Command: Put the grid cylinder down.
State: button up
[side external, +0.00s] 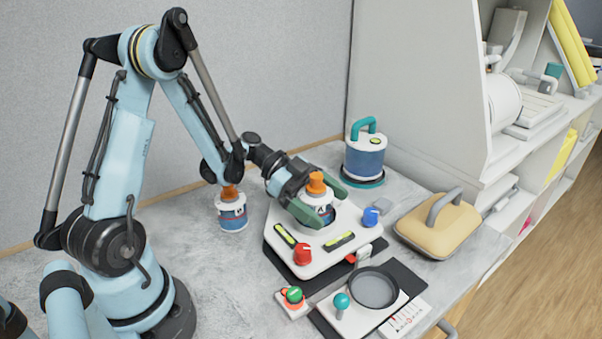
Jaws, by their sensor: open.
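A small white cylinder with an orange cap and a blue label (325,213) stands upright on the white control unit (335,250). I take it to be the grid cylinder, but a grid pattern is too small to make out. My gripper (319,202) is open, with its green fingers on either side of this cylinder. The fingers hide part of its sides, and I cannot tell whether they touch it. A similar orange-capped cylinder (232,212) stands upright on the grey table, behind and left of the unit.
A blue and white canister with a teal handle (365,158) stands behind the unit. A beige block with a grey handle (437,225) lies to the right. A round dark dish (374,289) and a red-green button box (293,302) are in front.

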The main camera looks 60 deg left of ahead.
aim_at(310, 189)
jog(key=shift+r, duration=0.1)
jog(key=shift+r, duration=0.2)
jog(key=v, duration=1.2)
jog(key=d+n+y, duration=0.2)
jog(key=n, duration=0.1)
jog(key=w+d+n+y, duration=0.1)
jog(key=d+n+y, duration=0.1)
jog(key=n, duration=0.1)
jog(key=d+n+g+y, duration=0.1)
jog(key=d+n+y, duration=0.1)
jog(key=d+n, duration=0.1)
jog(key=shift+w+r+y, duration=0.15)
jog(key=shift+r+y, duration=0.15)
jog(key=shift+r, duration=0.05)
jog(key=shift+s+d+n+y, duration=0.2)
jog(key=shift+d+n+y, duration=0.15)
jog(key=shift+n, duration=0.35)
jog(key=s+n+y, duration=0.1)
jog(key=s+d+t+y, duration=0.1)
jog(key=s+d+n+y, duration=0.1)
jog(key=y, duration=0.1)
jog(key=shift+r+n, duration=0.3)
jog(key=shift+s+d+t+y, duration=0.25)
jog(key=shift+s+t+y, duration=0.4)
jog(key=shift+t, duration=0.35)
